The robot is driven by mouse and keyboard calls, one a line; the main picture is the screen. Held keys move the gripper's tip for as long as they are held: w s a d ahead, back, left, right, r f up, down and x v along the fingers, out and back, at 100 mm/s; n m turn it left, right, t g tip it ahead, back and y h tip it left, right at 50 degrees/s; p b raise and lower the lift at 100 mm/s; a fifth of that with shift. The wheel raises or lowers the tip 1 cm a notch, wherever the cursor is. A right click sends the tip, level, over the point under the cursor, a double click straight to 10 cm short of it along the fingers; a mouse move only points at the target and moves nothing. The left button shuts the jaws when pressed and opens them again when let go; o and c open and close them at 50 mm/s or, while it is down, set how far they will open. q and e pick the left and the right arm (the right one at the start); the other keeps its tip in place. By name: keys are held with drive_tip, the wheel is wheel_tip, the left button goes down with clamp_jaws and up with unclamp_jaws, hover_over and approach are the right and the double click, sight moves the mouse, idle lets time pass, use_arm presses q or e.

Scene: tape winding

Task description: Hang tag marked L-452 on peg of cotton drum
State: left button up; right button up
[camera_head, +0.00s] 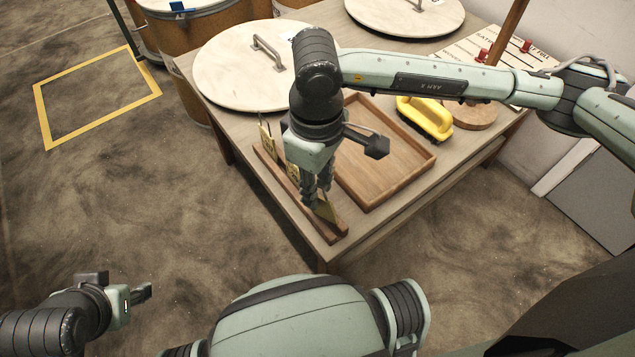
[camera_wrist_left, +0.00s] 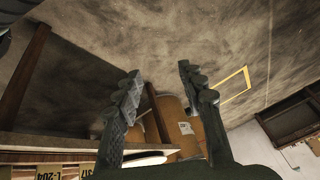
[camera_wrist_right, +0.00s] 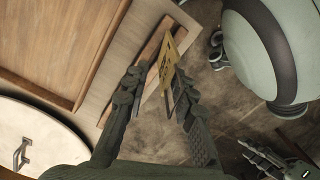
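My right gripper (camera_head: 318,195) points down over the slotted wooden rack (camera_head: 272,172) at the table's near edge. Its fingers are apart, with a yellowish tag (camera_head: 326,211) at the fingertips. In the right wrist view this tag (camera_wrist_right: 168,62) shows between and beyond the fingers (camera_wrist_right: 158,88); its marking is too small to read. Two more tags stand in the rack, one at its far end (camera_head: 265,142) and one partly hidden by the gripper (camera_head: 293,172). My left gripper (camera_wrist_left: 160,75) is open and empty, away from the table. Brown drums (camera_head: 212,30) stand behind the table; their contents and pegs cannot be made out.
The table holds an empty wooden tray (camera_head: 375,178), a yellow-handled brush (camera_head: 425,118), two round lids (camera_head: 235,75) (camera_head: 405,14) and a printed board (camera_head: 460,50). A yellow floor outline (camera_head: 97,92) lies at the left. The floor left of the table is clear.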

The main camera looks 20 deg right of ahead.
wheel_tip(320, 180, up, 2)
drive_tip(key=p, duration=0.2)
drive_tip(key=shift+p, duration=0.4)
use_arm(q)
drive_tip(key=f, duration=0.1)
drive_tip(key=s+a+f+g, duration=0.1)
drive_tip(key=f+b, duration=0.1)
drive_tip(key=shift+s+a+g, duration=0.3)
drive_tip(key=shift+a, duration=0.05)
use_arm(e)
wheel_tip(320, 180, up, 11)
drive_tip(key=shift+r, duration=0.15)
